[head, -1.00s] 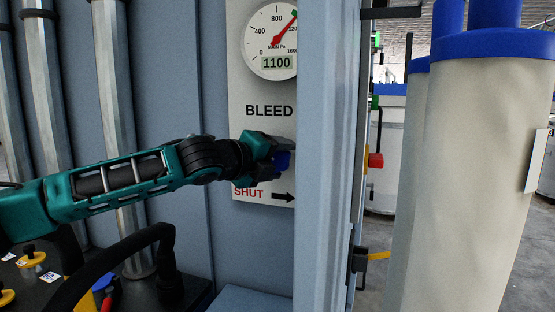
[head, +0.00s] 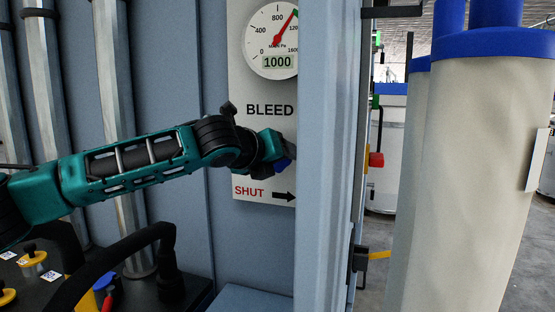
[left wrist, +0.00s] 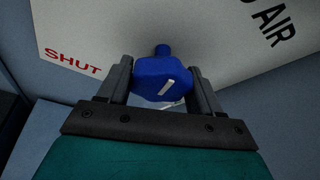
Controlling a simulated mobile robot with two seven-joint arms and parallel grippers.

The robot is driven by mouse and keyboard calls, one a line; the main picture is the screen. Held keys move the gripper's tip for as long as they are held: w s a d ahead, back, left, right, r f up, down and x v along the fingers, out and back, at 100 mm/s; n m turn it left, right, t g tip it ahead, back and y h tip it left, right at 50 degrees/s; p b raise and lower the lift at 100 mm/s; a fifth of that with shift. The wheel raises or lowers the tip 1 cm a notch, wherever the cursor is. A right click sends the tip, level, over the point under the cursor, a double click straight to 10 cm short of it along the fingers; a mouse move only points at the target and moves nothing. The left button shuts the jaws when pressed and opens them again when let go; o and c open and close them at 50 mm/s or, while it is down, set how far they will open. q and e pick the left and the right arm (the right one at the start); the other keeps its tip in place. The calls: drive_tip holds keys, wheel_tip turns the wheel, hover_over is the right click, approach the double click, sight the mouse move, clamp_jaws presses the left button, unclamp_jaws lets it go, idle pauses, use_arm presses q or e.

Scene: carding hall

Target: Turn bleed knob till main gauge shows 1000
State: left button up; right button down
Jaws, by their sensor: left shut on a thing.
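The main gauge (head: 272,41) is at the top of the white panel in the head view. Its digital window reads 1000, and its red needle points up and to the right. The blue bleed knob (left wrist: 161,82) has a white mark and sits between the fingers of my left gripper (left wrist: 163,88), which is shut on it. In the head view my left gripper (head: 281,160) is at the panel below the word BLEED, and the knob shows only in part at its tip. My right gripper is not in view.
A grey-blue upright post (head: 326,150) stands just right of the panel and hides its right edge. Large pale cylinders with blue tops (head: 480,150) stand further right. A black curved handle (head: 120,262) is at lower left.

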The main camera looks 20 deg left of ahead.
use_arm(q)
drive_tip(key=shift+f, duration=0.15)
drive_tip(key=o, duration=1)
drive_tip(key=v, duration=1.3)
